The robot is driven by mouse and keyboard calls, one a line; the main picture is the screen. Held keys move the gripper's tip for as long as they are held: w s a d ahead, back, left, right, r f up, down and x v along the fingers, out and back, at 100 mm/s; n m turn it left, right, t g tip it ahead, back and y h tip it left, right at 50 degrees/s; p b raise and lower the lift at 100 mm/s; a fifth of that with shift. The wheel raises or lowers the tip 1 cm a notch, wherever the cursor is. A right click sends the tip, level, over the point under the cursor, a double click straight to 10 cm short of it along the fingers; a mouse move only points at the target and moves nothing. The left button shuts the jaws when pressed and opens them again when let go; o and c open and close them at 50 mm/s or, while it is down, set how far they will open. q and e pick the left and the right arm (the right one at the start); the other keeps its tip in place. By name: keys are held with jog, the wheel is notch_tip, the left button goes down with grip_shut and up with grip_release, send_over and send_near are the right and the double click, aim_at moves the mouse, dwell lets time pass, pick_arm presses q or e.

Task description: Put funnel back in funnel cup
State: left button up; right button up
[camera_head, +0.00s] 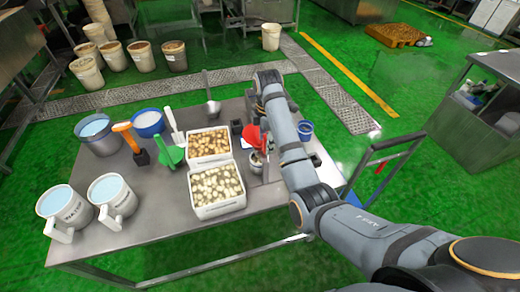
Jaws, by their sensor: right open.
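A red funnel (252,136) is near the right part of the steel table, partly hidden by my right arm. A small metal cup (256,163), possibly the funnel cup, stands just below it in the picture. I cannot tell whether the funnel touches or rests in this cup. My right gripper (255,118) is at the funnel, open, with its fingers largely hidden behind my wrist. I cannot tell whether the fingers touch the funnel. My left gripper is out of view.
On the steel table (165,225) stand two white crates of mushrooms (208,141) (217,188), white jugs (112,198), a green scoop (170,152) and a blue-rimmed cup (305,130). A trolley handle (385,155) rises at the right. Buckets (88,72) stand behind.

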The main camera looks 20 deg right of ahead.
jog(key=f, duration=0.1)
jog(key=p, duration=0.1)
jog(key=f, duration=0.1)
jog(key=shift+w+f+p, duration=0.25)
jog(key=shift+f+p, duration=0.1)
jog(key=shift+f, duration=0.15)
jog(key=shift+s, duration=0.15)
jog(key=c, duration=0.4)
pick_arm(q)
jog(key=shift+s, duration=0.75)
pick_arm(e)
grip_shut()
